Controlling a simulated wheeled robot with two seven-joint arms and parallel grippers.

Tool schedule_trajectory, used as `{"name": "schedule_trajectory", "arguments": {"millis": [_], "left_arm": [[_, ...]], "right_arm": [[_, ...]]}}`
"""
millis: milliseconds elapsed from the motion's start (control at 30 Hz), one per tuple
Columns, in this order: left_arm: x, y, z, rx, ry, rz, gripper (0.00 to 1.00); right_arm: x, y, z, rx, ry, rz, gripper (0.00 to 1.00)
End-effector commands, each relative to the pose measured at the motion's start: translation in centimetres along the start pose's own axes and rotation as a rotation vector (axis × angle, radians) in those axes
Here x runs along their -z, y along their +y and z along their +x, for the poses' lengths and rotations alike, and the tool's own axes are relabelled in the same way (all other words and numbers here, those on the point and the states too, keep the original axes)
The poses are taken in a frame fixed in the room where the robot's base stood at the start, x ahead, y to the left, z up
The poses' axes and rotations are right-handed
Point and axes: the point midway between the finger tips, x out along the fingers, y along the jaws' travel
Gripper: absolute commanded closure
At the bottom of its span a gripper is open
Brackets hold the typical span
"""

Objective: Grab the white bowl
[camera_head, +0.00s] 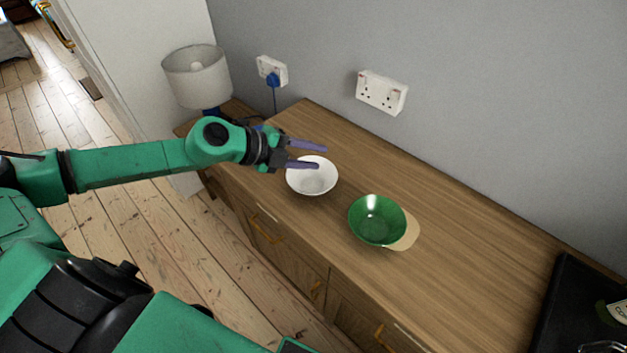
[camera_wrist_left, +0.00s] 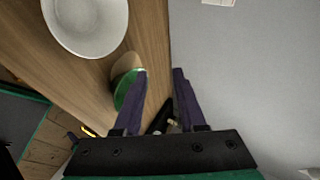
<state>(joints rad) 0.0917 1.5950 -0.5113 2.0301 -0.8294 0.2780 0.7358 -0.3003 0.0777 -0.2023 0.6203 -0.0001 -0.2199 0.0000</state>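The white bowl (camera_head: 312,182) stands upright and looks empty on the wooden cabinet top. It also shows at the upper left of the left wrist view (camera_wrist_left: 86,22), cut off by the frame edge, to the left of both fingers. My left gripper (camera_head: 322,156) is at the bowl's far side, with its two purple fingers apart and nothing between them. In the head view one finger overlaps the bowl's far rim; I cannot tell whether it touches. The fingers also show apart in the left wrist view (camera_wrist_left: 160,72).
A green bowl (camera_head: 377,219) stands to the right of the white one, beside a tan piece (camera_head: 409,232). A lamp (camera_head: 198,77) stands behind my left wrist. The grey wall (camera_head: 480,70) bounds the cabinet top (camera_head: 460,265). A dark object (camera_head: 575,305) lies at far right.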

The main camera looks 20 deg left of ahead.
Motion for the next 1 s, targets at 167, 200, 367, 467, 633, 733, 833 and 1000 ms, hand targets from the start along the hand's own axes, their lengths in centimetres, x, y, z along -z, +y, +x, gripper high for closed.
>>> {"name": "schedule_trajectory", "arguments": {"millis": [167,200,367,467,633,733,833,1000], "left_arm": [[-5.5,5.4,-6.8,-0.412,-0.106,0.117,0.60],[-5.9,6.0,-7.6,-0.451,-0.118,0.118,0.60],[-6.3,7.4,-6.3,-0.478,-0.117,0.114,0.60],[-6.4,8.0,-4.7,-0.469,-0.112,0.116,0.60],[-6.9,8.7,-2.9,-0.464,-0.118,0.111,0.60],[-7.0,9.3,-1.6,-0.467,-0.118,0.111,0.60],[-7.3,9.9,-0.4,-0.469,-0.119,0.111,0.60],[-7.4,10.6,1.1,-0.470,-0.118,0.113,0.60]], "right_arm": [[0.0,0.2,0.0,-0.003,0.000,0.001,1.00],[0.0,0.2,0.0,-0.003,0.000,0.001,1.00],[-0.1,0.2,0.3,-0.004,-0.001,0.002,1.00],[-0.1,0.3,0.7,-0.005,-0.001,0.002,1.00],[-0.1,0.4,0.7,-0.005,-0.001,0.002,1.00],[-0.1,0.4,0.7,-0.005,-0.001,0.002,1.00],[-0.1,0.4,0.2,-0.005,-0.001,0.002,1.00],[0.0,0.4,-0.5,-0.005,-0.001,0.002,1.00]]}}
